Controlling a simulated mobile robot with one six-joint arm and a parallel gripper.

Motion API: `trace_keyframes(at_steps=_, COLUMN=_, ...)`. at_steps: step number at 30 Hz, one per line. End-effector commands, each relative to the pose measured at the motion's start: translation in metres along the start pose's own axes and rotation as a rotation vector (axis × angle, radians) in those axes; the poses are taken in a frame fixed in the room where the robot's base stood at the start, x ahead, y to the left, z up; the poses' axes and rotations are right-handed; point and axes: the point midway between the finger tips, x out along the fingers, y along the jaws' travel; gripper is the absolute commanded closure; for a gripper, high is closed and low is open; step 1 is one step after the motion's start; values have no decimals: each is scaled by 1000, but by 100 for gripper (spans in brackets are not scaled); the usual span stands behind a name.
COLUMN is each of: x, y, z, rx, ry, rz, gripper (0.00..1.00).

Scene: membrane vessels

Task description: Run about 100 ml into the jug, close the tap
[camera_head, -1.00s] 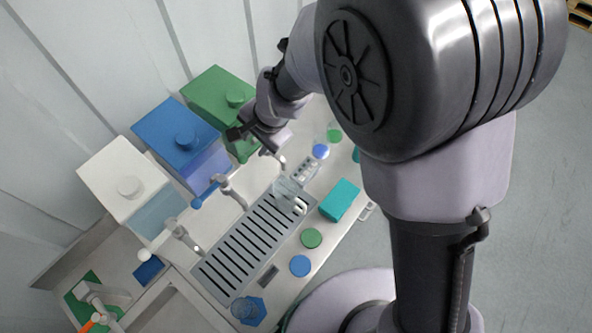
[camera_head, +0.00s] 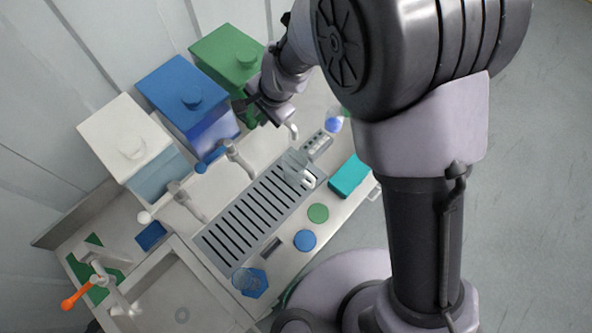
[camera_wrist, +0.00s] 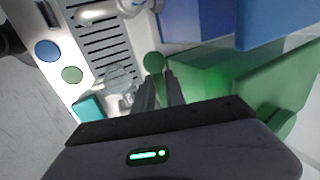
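The clear jug (camera_head: 297,170) stands upright at the right end of the slotted drip tray (camera_head: 245,215). It also shows in the wrist view (camera_wrist: 112,78); I cannot make out a water level in it. The green vessel (camera_head: 222,50) stands at the back, with its tap spout (camera_head: 292,130) near the jug. My gripper (camera_head: 256,106) is at the green vessel's tap. In the wrist view my gripper (camera_wrist: 160,80) has two dark fingers with a narrow gap between them. A round green tap knob (camera_wrist: 153,62) lies just beyond the fingertips, with no clear grip on it.
A blue vessel (camera_head: 185,95) and a white vessel (camera_head: 125,140) stand left of the green one, each with a tap. A teal block (camera_head: 349,176), a green disc (camera_head: 318,213) and a blue disc (camera_head: 305,240) lie in front. A sink (camera_head: 180,290) is at lower left.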

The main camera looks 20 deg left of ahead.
Motion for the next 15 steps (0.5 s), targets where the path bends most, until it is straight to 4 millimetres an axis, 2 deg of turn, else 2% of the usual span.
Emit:
trace_keyframes(at_steps=8, x=1, y=1, z=0, rx=-7, ry=-3, rz=-1, gripper=100)
trace_keyframes(at_steps=15, x=2, y=10, z=-3, rx=-149, ry=-61, rz=-2, gripper=100)
